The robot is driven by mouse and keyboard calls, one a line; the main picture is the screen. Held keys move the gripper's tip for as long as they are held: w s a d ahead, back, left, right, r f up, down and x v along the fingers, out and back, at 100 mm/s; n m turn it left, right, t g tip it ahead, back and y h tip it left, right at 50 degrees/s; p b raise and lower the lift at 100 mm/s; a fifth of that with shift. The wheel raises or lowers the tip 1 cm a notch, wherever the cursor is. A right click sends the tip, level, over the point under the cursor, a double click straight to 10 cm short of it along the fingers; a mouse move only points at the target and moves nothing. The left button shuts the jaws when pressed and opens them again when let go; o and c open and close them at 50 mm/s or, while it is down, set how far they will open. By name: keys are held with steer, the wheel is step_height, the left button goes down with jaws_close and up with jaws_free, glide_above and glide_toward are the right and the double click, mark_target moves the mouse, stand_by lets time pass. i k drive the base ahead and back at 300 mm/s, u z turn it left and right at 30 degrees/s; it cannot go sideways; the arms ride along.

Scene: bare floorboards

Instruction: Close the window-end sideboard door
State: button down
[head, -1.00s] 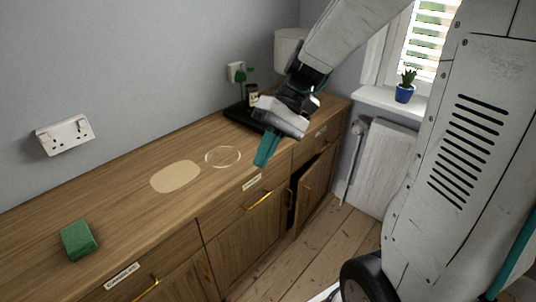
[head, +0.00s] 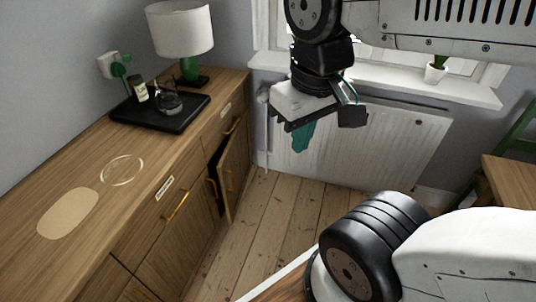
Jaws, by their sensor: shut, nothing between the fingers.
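The window-end sideboard door (head: 234,170) stands partly open at the far end of the wooden sideboard (head: 141,157). A dark gap shows between the door and the cabinet, and a brass handle is on the door's face. My gripper (head: 302,138), with teal fingers, is shut and empty. It is up in the air to the right of the open door, in front of the radiator in the picture, and not touching the door. The hinge edge of the door is hard to make out.
A black tray (head: 160,115) with a jar and a glass vessel stands on the sideboard, beside a white lamp (head: 180,30). A white radiator (head: 362,148) is under the window. A wooden table (head: 510,180) is at the right. Floorboards (head: 275,205) before the door are clear.

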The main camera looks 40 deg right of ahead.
mark_target(233, 168)
steer(key=z, duration=1.65)
steer(key=i, duration=0.45)
steer(key=u, duration=2.25)
